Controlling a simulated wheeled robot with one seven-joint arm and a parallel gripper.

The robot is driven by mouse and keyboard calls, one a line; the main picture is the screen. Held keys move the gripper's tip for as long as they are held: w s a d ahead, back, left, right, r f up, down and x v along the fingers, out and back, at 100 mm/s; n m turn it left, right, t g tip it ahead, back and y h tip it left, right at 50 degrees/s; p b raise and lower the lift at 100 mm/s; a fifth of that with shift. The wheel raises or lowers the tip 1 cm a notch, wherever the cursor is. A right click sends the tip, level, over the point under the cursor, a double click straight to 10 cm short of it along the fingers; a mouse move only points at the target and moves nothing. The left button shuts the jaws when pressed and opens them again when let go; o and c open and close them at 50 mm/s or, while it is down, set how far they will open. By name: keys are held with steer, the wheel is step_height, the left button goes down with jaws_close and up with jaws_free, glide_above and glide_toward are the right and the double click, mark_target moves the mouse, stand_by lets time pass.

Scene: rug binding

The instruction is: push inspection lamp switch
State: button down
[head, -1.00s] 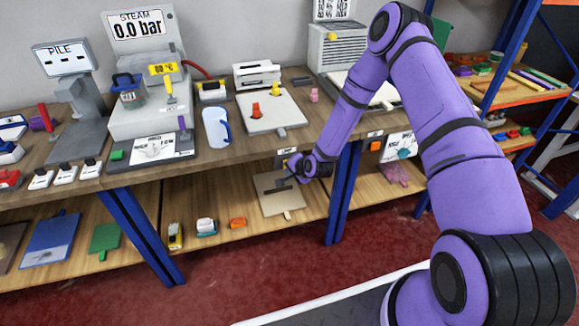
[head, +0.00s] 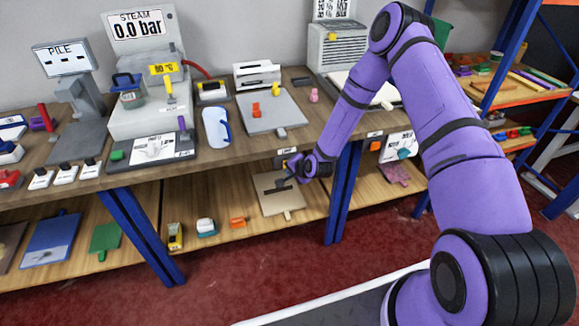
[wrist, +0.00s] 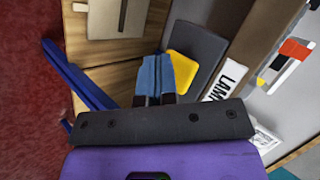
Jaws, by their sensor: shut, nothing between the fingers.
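The lamp switch shows in the wrist view as a yellow rocker (wrist: 184,71) on a dark grey plate (wrist: 202,50). A white label reading LAMP (wrist: 224,80) is fixed beside it. My gripper (wrist: 152,62) is shut and empty, its blue-grey fingertips at the left edge of the yellow part. The fingers hide some of that edge, and I cannot tell whether they touch it. In the head view my gripper (head: 287,181) is just below the worktop's front edge, in front of the small label (head: 287,151). The switch is hard to make out there.
A beige board (head: 278,203) lies on the lower shelf (head: 190,210) under my gripper. A blue post (head: 343,195) stands close at its right. The worktop (head: 235,150) above holds several tools and a steam unit. Red floor (head: 250,270) is open in front.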

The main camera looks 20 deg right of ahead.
steer(key=shift+s, duration=0.6)
steer(key=shift+s, duration=0.1)
steer(key=shift+s, duration=2.9)
